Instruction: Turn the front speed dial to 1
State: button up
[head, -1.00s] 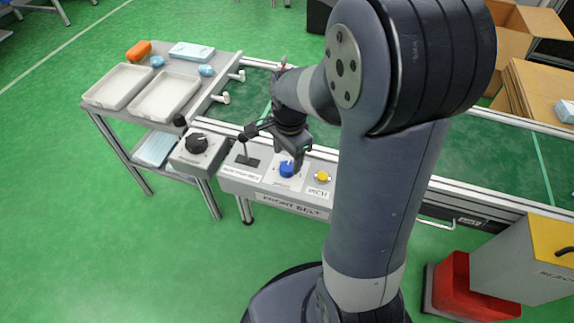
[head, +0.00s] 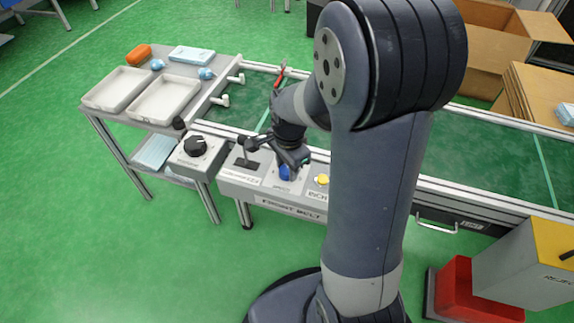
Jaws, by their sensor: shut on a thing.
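The front belt control box (head: 232,188) carries a "FRONT BELT" label and stands at the near side of the belt. On it is a blue dial (head: 285,173), partly covered by my gripper. My gripper (head: 287,164) points down over the blue dial and is shut on it. The dial's pointer and the number it stands at are too small and too covered to read. A black lever (head: 248,160) stands just left of the dial, and a yellow button (head: 322,180) sits to its right.
A box with a black knob (head: 195,145) stands to the left. Behind it a side table holds two white trays (head: 117,88) and blue packs. The green belt (head: 470,165) runs behind the controls. A red bin (head: 470,290) is at lower right.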

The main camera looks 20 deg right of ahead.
jog(key=c, duration=0.3)
jog(key=shift+n, duration=0.3)
jog(key=n+p, duration=0.1)
jog(key=n, duration=0.2)
jog(key=shift+r+n+p, duration=0.1)
jog(key=shift+n+p, duration=0.2)
jog(key=shift+p, duration=0.05)
jog(key=n+p, duration=0.1)
jog(key=n, duration=0.3)
jog(key=shift+n, duration=0.3)
jog(key=n+p, duration=0.1)
jog(key=n, duration=0.3)
jog(key=shift+w+n+g, duration=0.1)
jog(key=shift+n+g, duration=0.2)
jog(key=shift+n+p, duration=0.35)
jog(key=shift+n, duration=1.95)
